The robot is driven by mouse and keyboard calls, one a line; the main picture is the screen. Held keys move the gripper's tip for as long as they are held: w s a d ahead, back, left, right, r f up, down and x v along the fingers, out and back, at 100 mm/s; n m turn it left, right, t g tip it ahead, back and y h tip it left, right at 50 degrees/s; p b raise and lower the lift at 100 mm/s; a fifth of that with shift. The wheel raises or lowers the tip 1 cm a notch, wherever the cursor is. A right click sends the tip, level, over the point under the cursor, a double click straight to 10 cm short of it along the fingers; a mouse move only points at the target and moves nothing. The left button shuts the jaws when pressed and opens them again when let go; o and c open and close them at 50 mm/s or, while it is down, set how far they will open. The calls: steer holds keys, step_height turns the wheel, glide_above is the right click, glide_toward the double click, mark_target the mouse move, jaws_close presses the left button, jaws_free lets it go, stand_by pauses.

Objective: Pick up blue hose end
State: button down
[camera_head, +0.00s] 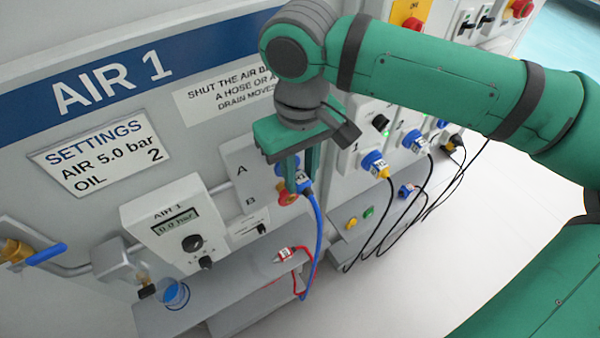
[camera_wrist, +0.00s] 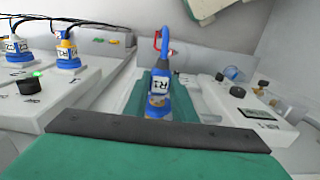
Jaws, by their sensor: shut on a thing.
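The blue hose end (camera_head: 304,187) has a white label and sits between the fingers of my gripper (camera_head: 298,181), in front of the panel marked A and B. My gripper is shut on it. In the wrist view the blue hose end (camera_wrist: 158,84) stands between the two green fingers, its label reading R1. Its blue hose (camera_head: 318,235) hangs down to the shelf. A blue port by A (camera_head: 281,169) is partly hidden behind the fingers. I cannot tell whether the hose end touches it.
A red hose end (camera_head: 284,255) lies on the shelf (camera_head: 215,300), near the blue hose. The AIR 1 box (camera_head: 180,225) stands left. Blue connectors with black cables (camera_head: 374,163) are on the right. A cup (camera_head: 172,293) is at lower left.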

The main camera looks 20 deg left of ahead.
steer(key=s+d+r, duration=0.8)
steer(key=d, duration=0.3)
steer(key=shift+s, duration=0.25)
steer(key=c, duration=2.3)
jaws_free()
jaws_close()
steer(key=shift+s+d, duration=0.3)
steer(key=shift+s, duration=0.05)
steer(key=shift+s+d, duration=0.2)
steer(key=shift+s+d, duration=0.4)
steer(key=shift+d, duration=0.25)
steer(key=s+d, duration=0.4)
steer(key=shift+d, duration=0.35)
